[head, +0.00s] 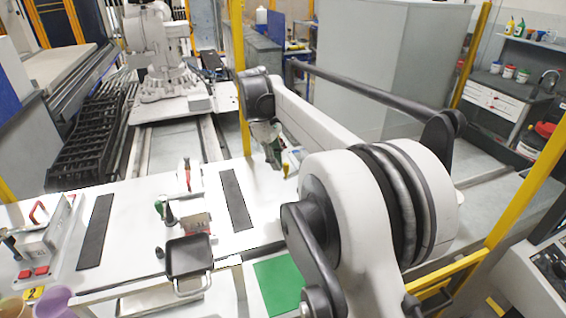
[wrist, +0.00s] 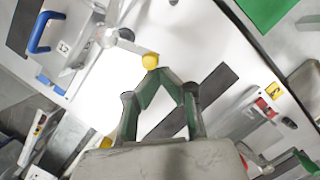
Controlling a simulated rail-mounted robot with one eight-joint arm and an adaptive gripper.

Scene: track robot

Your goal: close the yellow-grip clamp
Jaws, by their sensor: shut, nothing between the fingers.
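The yellow-grip clamp shows in the wrist view as a grey metal lever with a round yellow grip (wrist: 150,61) at its end. The lever runs up and left from the grip to a metal clamp body (wrist: 102,38). My gripper (wrist: 160,72) is shut and empty, its green fingers meeting in a point right by the yellow grip. I cannot tell whether they touch it. In the head view my gripper (head: 277,150) is at the far end of my arm, low over the white table. A small yellow spot there (head: 286,168) seems to be the grip; the clamp body is hidden.
A blue handle (wrist: 42,32) stands left of the clamp in the wrist view. A dark strip (wrist: 205,95) lies right of my fingers. In the head view, a red-handled clamp (head: 38,212), a green-handled one (head: 160,207) and a black tray (head: 189,256) stand on the table.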

